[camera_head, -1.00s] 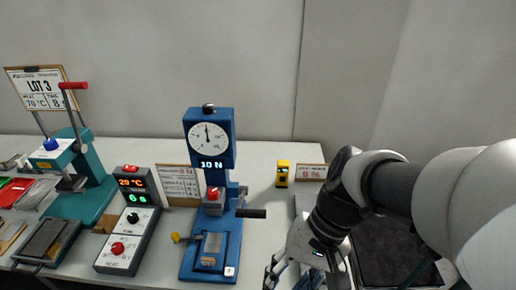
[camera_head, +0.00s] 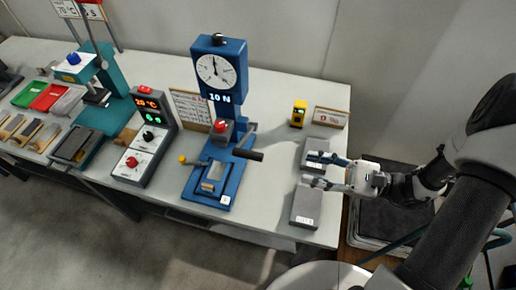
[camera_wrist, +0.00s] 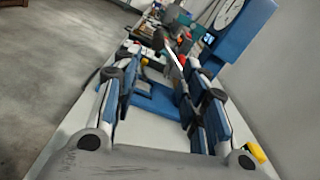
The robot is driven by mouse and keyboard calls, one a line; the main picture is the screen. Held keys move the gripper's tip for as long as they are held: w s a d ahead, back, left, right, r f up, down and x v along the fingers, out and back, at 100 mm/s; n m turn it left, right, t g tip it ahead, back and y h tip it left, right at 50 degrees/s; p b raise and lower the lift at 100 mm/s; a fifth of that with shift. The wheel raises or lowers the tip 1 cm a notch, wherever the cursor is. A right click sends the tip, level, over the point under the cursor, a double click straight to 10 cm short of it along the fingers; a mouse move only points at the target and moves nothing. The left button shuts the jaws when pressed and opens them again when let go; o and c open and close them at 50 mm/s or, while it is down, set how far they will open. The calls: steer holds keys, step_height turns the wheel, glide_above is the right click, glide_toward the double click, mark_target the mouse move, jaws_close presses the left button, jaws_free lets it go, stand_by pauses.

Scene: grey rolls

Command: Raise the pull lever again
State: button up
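The blue force tester (camera_head: 213,130) stands mid-table, with a round dial and a display reading 10 N. Its pull lever (camera_head: 248,154) has a black grip sticking out to the right, low on the column and roughly level. My gripper (camera_head: 312,170) is open and empty, to the right of the lever, fingers pointing left towards the tester and apart from the grip. In the wrist view, my gripper (camera_wrist: 163,62) has its fingers spread, with the tester's blue base (camera_wrist: 152,100) showing between them. A dark-ended rod also shows there; I cannot tell whether it is the lever.
Two grey blocks lie near my gripper, one behind (camera_head: 318,148) and one in front (camera_head: 306,207). A yellow device (camera_head: 298,113) and a small sign (camera_head: 331,118) stand behind. A control box (camera_head: 144,140) and a teal press (camera_head: 98,90) stand left of the tester.

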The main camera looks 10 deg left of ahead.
mark_target(237, 152)
steer(key=a+b, duration=0.1)
steer(key=a, duration=0.4)
steer(key=a+b, duration=0.1)
steer(key=a, duration=0.5)
steer(key=w+a+b, duration=0.1)
steer(key=a, duration=0.5)
steer(key=shift+c, duration=0.5)
jaws_close()
